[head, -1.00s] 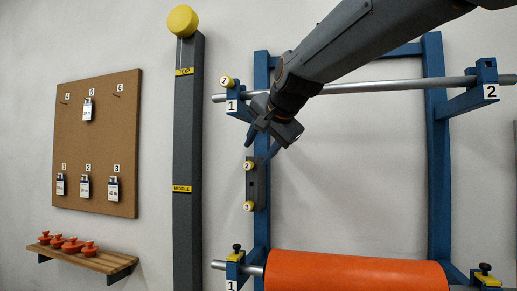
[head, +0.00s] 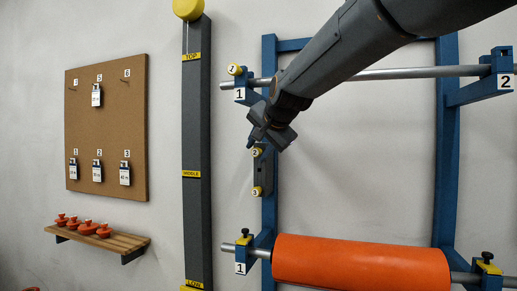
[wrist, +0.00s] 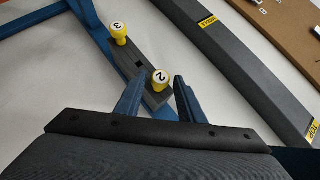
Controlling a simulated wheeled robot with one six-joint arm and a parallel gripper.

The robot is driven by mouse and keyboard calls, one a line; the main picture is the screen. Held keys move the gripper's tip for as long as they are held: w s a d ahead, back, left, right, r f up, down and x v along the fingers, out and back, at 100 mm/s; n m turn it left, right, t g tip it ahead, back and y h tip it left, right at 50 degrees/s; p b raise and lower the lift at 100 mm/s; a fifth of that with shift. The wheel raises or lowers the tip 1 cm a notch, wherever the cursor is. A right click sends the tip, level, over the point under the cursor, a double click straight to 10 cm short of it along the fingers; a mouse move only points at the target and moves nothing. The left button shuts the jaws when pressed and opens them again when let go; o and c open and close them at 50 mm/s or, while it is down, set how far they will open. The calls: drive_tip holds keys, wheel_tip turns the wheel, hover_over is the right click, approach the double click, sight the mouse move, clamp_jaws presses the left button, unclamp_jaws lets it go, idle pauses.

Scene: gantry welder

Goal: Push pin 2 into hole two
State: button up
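Pin 2, a yellow knob with a white numbered top (head: 257,152), sits on a dark grey block (head: 261,174) on the blue frame's left post. It also shows in the wrist view (wrist: 160,77). My gripper (head: 254,139) is just above pin 2 in the head view. In the wrist view my gripper (wrist: 160,83) is open, with pin 2 between and slightly beyond its blue fingertips. I cannot tell whether the fingers touch it. A dark square opening (wrist: 138,65) shows in the block between the pins. No hole is labelled two; pin 2's shaft is hidden.
Pin 3 (head: 257,191) is lower on the same block, and pin 1 (head: 234,70) is above by the upper bar (head: 370,75). An orange roll (head: 360,263) hangs below. A grey column (head: 197,130) stands left of the frame.

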clamp_jaws()
drive_tip(key=s+a+p, duration=0.2)
drive_tip(key=s, duration=0.5)
drive_tip(key=shift+a, duration=0.3)
idle(0.8)
drive_tip(key=shift+s, duration=0.1)
